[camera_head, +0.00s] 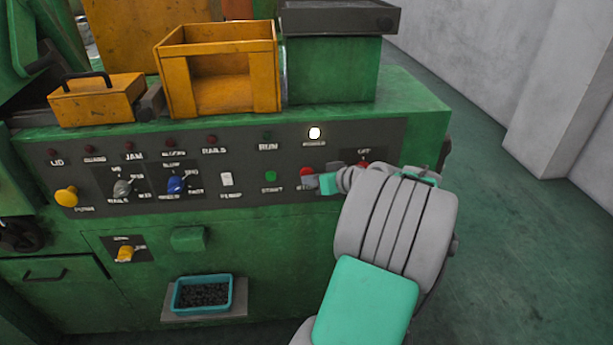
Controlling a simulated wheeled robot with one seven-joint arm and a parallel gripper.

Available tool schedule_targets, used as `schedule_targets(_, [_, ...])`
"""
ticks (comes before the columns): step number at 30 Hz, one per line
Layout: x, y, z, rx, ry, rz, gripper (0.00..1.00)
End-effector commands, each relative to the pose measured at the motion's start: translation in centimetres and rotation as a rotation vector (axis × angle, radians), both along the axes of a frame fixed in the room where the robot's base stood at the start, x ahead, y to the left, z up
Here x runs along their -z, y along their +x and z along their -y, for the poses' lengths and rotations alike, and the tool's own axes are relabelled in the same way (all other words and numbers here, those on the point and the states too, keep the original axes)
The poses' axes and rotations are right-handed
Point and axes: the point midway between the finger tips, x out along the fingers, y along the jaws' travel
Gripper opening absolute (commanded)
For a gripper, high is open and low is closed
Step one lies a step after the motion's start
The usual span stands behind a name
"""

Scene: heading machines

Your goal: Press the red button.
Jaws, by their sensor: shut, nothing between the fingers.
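A red button (307,172) sits on the dark control panel (222,187) of the green machine, right of the green START button (271,176). Its label is partly hidden by my gripper. My gripper (318,182) is shut and empty, with its tip at the lower right edge of this button in the picture. I cannot tell whether it touches. Another red control (362,164) lies further right under an "OFF" label, mostly hidden behind my wrist. A white lamp (315,133) above is lit.
A blue tray (202,309) of dark pieces sits below. Floor (530,260) to the right is clear.

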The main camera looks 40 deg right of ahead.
Motion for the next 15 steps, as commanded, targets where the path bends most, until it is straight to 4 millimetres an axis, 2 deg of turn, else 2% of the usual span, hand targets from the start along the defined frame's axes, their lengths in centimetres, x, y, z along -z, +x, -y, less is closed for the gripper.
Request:
schedule_targets(8, [0.0, -0.2, -0.1, 0.0, 0.001, 0.0, 0.0])
schedule_targets(15, [0.1, -2.3, -1.4, 0.002, -0.001, 0.001, 0.0])
